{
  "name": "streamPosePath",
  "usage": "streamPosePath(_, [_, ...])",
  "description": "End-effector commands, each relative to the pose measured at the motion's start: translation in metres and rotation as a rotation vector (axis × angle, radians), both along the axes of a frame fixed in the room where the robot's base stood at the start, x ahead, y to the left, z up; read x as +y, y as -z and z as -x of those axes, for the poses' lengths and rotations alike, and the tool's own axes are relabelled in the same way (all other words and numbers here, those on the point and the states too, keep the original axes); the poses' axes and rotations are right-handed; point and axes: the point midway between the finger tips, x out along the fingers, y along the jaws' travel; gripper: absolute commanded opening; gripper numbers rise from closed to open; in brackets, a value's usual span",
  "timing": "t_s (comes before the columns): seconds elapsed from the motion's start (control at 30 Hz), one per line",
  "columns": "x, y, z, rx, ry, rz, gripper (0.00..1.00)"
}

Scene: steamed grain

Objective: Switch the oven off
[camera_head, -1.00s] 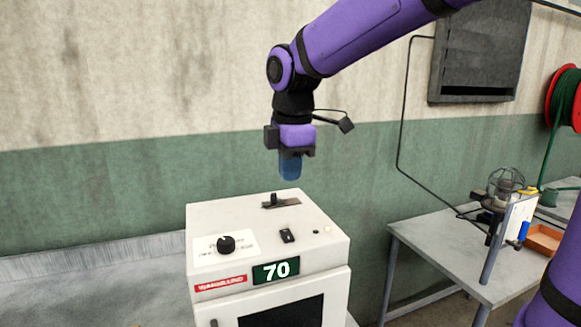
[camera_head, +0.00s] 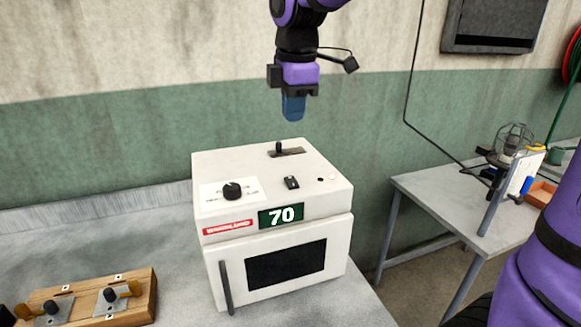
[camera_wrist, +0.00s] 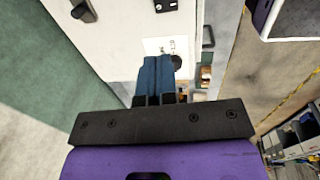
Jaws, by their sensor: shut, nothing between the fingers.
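The white oven (camera_head: 215,170) stands on a grey bench in the head view, its door shut and its green display (camera_head: 281,216) reading 70. Its top carries a round black knob (camera_head: 232,190), a small black rocker switch (camera_head: 292,182) and a black lever in a slot (camera_head: 279,148). My gripper (camera_head: 293,116) hangs above the back of the oven top, pointing down, with blue fingers shut and empty. In the wrist view the shut fingers (camera_wrist: 155,80) partly cover the oven top; the rocker switch (camera_wrist: 166,4) and the lever (camera_wrist: 84,11) show beyond them. The switch's position is too small to tell.
A wooden board with metal fittings (camera_head: 140,288) lies on the bench (camera_head: 180,250) at the lower left. A second grey table (camera_head: 440,200) with equipment stands to the right, across a gap. The wall (camera_head: 120,130) is close behind the oven.

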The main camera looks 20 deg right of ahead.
Motion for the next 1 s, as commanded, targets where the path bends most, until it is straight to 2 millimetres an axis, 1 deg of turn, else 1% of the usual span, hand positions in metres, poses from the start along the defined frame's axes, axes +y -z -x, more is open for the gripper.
streamPosePath(0.23, [0.000, 0.002, 0.000, 0.001, 0.000, 0.000, 0.00])
streamPosePath(0.37, [0.000, 0.014, -0.001, 0.003, 0.000, 0.001, 0.00])
streamPosePath(0.47, [0.000, 0.029, -0.003, 0.004, 0.000, 0.001, 0.00])
streamPosePath(0.8, [0.000, 0.092, -0.011, 0.004, 0.000, 0.001, 0.00])
streamPosePath(1.0, [0.000, 0.122, -0.014, 0.004, -0.001, 0.001, 0.00])
